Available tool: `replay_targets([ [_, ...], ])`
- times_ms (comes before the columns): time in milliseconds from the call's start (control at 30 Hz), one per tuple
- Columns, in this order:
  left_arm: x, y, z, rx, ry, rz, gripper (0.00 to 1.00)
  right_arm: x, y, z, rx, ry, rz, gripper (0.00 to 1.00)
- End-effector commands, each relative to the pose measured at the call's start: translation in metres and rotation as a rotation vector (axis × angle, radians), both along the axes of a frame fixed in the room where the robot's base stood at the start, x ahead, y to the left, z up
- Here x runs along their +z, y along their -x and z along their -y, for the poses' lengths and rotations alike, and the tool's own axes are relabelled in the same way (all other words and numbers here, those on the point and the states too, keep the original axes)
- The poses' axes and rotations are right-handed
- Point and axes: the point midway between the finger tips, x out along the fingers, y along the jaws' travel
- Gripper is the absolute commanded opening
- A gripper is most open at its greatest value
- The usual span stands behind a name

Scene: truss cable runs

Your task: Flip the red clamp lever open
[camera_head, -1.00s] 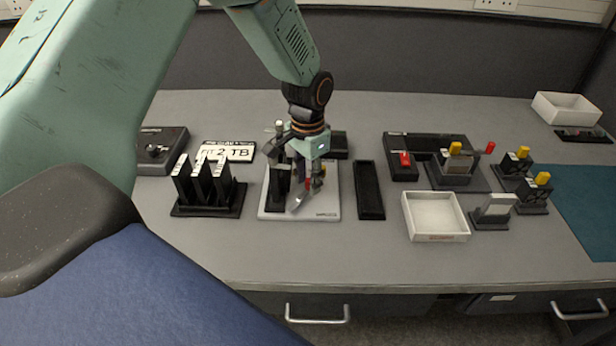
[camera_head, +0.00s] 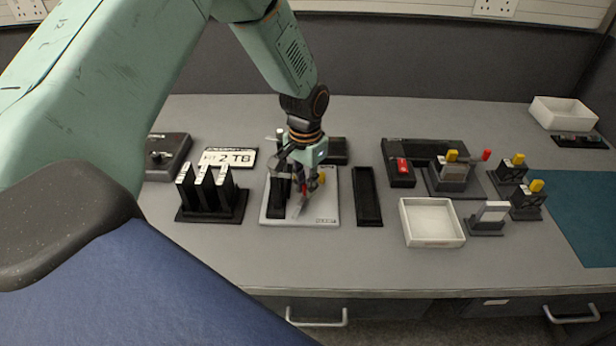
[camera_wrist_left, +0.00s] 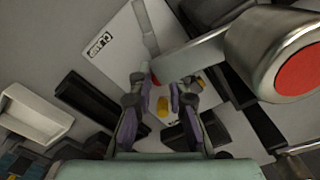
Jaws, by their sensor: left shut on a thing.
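A pale clamp plate (camera_head: 327,208) lies on the bench and carries dark blocks and a grey metal bar. The bar also shows in the left wrist view (camera_wrist_left: 146,28), running toward my fingertips. My left gripper (camera_head: 309,186) is low over the plate, fingers pointing down. In the left wrist view it (camera_wrist_left: 158,92) is shut on the red clamp lever (camera_wrist_left: 154,77); only a small red part shows between the fingers. A yellow piece (camera_wrist_left: 163,106) is just beside it. The fingers hide most of the lever. My right gripper is not in view.
A black rack with upright modules (camera_head: 212,198) stands left of the plate. A long black tray (camera_head: 367,197) and a white tray (camera_head: 431,240) lie right. A metal cylinder with a red end (camera_wrist_left: 290,65) is close to the wrist camera. The front bench strip is clear.

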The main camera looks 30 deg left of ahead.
Motion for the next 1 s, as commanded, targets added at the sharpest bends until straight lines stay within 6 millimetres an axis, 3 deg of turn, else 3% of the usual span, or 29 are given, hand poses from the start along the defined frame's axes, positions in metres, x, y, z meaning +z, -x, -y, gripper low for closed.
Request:
replay_targets([
  [33, 0.004, 0.000, -0.002, 0.035, 0.000, -0.001, 0.00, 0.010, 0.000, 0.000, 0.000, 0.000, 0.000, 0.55],
  [200, 0.003, 0.001, -0.005, 0.138, -0.001, -0.001, 0.00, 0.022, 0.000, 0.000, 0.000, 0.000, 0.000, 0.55],
  [667, 0.001, 0.000, -0.007, 0.190, -0.001, 0.004, 0.00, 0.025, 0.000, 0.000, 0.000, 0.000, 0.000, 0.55],
  [700, 0.001, 0.000, -0.007, 0.190, -0.001, 0.004, 0.17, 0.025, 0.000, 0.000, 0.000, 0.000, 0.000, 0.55],
  [1000, 0.001, 0.001, -0.007, 0.189, -0.001, 0.002, 0.39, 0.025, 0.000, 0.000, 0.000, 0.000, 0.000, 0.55],
])
